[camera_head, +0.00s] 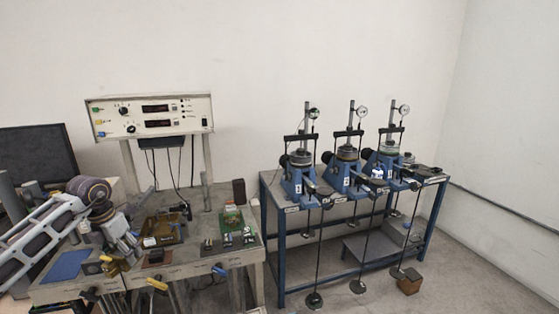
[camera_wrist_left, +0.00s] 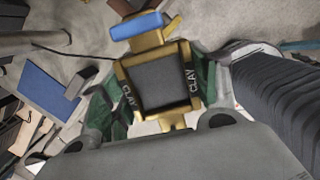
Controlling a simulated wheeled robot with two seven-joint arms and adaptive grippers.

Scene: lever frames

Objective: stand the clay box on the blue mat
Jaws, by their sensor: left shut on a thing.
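The clay box (camera_wrist_left: 158,84) shows in the left wrist view as a gold frame around a dark grey square, with the word CLAY on both sides. My left gripper (camera_wrist_left: 156,92) is shut on it, with green-sided fingers at its left and right. The blue mat (camera_head: 68,265) lies at the left front of the grey table in the head view. It also shows in the left wrist view (camera_wrist_left: 46,88), to the left of the held box. In the head view my left gripper is to the right of the mat, among clutter, so its height is unclear. My right gripper is not in view.
A metering console (camera_head: 150,115) stands at the back of the table. A gold-brown device (camera_head: 163,230) and a green board (camera_head: 232,220) stand right of the gripper. Taps with coloured handles line the front edge. A blue-framed bench (camera_head: 290,222) with several presses stands farther right.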

